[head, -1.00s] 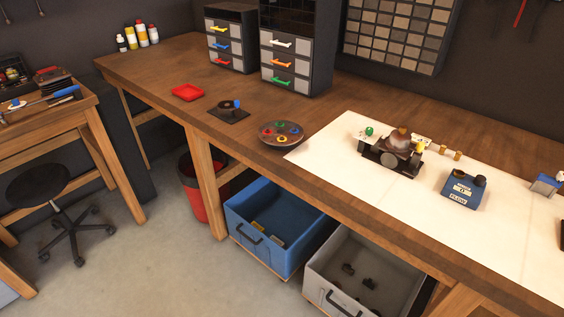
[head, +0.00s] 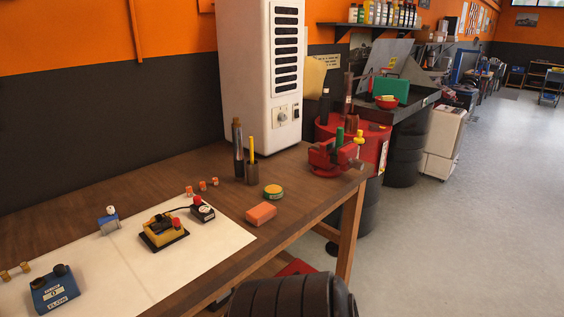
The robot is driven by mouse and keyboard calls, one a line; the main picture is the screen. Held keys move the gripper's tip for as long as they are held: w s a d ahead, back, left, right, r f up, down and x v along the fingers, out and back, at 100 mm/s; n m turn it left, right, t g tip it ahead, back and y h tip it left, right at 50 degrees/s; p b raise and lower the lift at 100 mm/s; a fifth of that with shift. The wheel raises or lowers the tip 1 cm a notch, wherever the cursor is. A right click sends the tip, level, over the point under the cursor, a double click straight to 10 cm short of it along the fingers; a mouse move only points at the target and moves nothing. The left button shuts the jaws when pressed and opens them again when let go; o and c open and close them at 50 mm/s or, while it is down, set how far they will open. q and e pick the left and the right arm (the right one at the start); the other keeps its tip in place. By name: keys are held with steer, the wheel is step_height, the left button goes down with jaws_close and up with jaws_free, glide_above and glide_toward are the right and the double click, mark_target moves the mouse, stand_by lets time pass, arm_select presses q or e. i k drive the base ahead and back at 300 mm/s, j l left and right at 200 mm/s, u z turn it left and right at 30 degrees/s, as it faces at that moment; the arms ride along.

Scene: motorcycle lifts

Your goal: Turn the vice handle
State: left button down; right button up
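A red bench vice (head: 330,158) stands on the right end of the wooden workbench (head: 160,165), near its corner. Its handle is small at this distance, and I cannot make out its exact position. A green object and a yellow object show at the top of the vice, against the things behind it. Neither of my grippers is in view.
An orange block (head: 261,213), a round yellow-green tin (head: 273,191) and a dark holder with a yellow tool (head: 252,170) stand left of the vice. A white cabinet (head: 262,80) stands behind. A dark ribbed, tyre-like shape (head: 290,298) fills the bottom centre. Open floor lies right.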

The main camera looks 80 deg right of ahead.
mark_target(358, 166)
steer(key=z, duration=3.2)
